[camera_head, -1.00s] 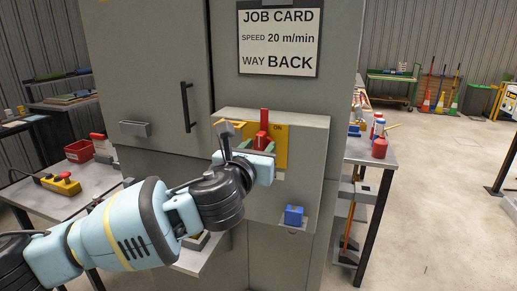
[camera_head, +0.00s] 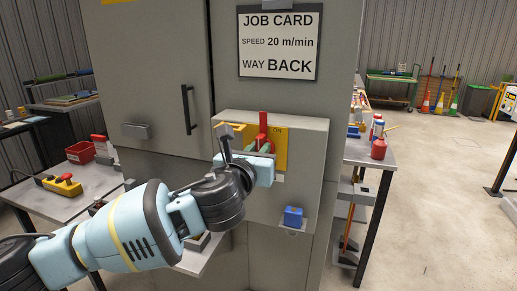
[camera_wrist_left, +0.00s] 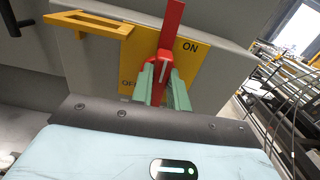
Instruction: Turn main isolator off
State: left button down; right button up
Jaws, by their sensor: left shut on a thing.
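The main isolator is a red handle (camera_head: 263,126) on a yellow plate (camera_head: 281,150) on the grey cabinet. In the left wrist view the red handle (camera_wrist_left: 168,42) stands upright, tilted slightly right at its top. The plate (camera_wrist_left: 192,62) reads "ON" at its upper right, and a partly hidden "OF" shows at its lower left. My left gripper (camera_head: 264,148) is at the handle, its green fingers (camera_wrist_left: 160,88) on both sides of the handle's lower part, shut on it. My right gripper is in neither view.
A yellow slotted bracket (camera_wrist_left: 90,24) sticks out left of the handle. A blue padlock-like block (camera_head: 293,215) sits on a small ledge below. The job card (camera_head: 279,41) hangs above. A side table with red bottles (camera_head: 378,148) stands to the right.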

pick_arm(q)
jog(key=n+p, duration=0.1)
jog(key=p, duration=0.1)
jog(key=n+p, duration=0.2)
jog(key=shift+a+r+p, duration=0.15)
jog(key=shift+r+p, duration=0.25)
jog(key=shift+a+f+n, duration=0.1)
jog(key=shift+n, duration=0.5)
jog(key=shift+f+n+p, duration=0.3)
jog(key=shift+n+p, duration=0.05)
jog(key=shift+n, duration=0.65)
jog(key=shift+w+a+f+n, duration=0.1)
jog(key=shift+f+n, duration=0.1)
jog(key=shift+n, duration=1.65)
jog(key=shift+w+a+f+n, duration=0.1)
jog(key=shift+a+f+n, duration=0.1)
jog(key=shift+n, duration=1.7)
jog(key=shift+a+f+n, duration=0.1)
jog(key=shift+f+n, duration=0.1)
jog(key=shift+n, duration=1.65)
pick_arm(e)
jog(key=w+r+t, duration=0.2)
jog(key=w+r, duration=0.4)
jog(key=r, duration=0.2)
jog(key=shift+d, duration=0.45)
pick_arm(q)
jog(key=shift+d, duration=0.1)
jog(key=c, duration=1.4)
grip_release()
jog(key=shift+o, duration=0.2)
